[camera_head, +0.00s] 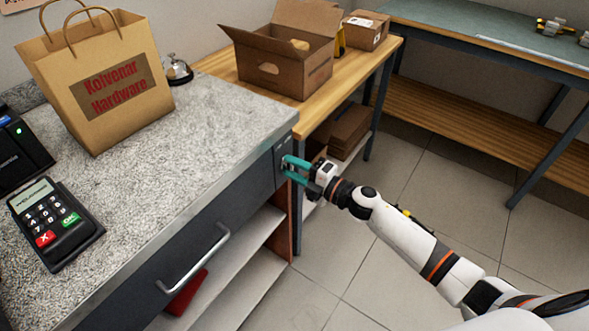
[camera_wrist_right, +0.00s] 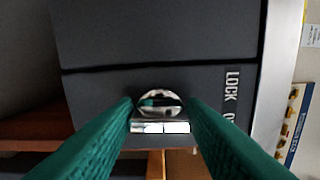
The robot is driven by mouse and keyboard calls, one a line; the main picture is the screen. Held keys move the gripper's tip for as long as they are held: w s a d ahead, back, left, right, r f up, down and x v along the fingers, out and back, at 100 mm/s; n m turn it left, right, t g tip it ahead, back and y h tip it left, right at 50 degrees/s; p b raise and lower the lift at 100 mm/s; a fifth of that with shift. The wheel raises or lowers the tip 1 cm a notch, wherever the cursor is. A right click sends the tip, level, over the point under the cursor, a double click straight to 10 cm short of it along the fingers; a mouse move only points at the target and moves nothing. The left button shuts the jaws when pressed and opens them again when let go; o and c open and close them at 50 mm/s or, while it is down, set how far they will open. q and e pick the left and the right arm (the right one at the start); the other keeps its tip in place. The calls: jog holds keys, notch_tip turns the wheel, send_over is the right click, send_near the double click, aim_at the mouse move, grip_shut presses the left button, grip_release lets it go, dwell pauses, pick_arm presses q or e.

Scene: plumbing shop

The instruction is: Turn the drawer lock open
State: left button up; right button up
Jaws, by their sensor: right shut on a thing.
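The drawer lock (camera_wrist_right: 160,103) is a round, shiny metal knob with a flat bar across it, set in the dark panel at the counter's end. The fingers also show in the right wrist view (camera_wrist_right: 161,120). The dark drawer front (camera_head: 232,208) appears closed and carries a metal bar handle (camera_head: 195,263). My left gripper is out of view.
The speckled counter (camera_head: 205,130) holds a paper bag (camera_head: 100,85), a bell (camera_head: 178,70) and a card terminal (camera_head: 55,222). A cardboard box (camera_head: 290,75) stands on the wooden table behind. Open shelves lie below the drawer. Tiled floor (camera_head: 400,190) is clear at right.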

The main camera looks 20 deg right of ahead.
dwell(0.4)
jog(key=o, duration=1)
jog(key=shift+s+d, duration=0.1)
jog(key=b+v, duration=0.1)
jog(key=v, duration=1)
jog(key=shift+s+d, duration=0.25)
jog(key=shift+s, duration=0.05)
jog(key=shift+f, duration=0.1)
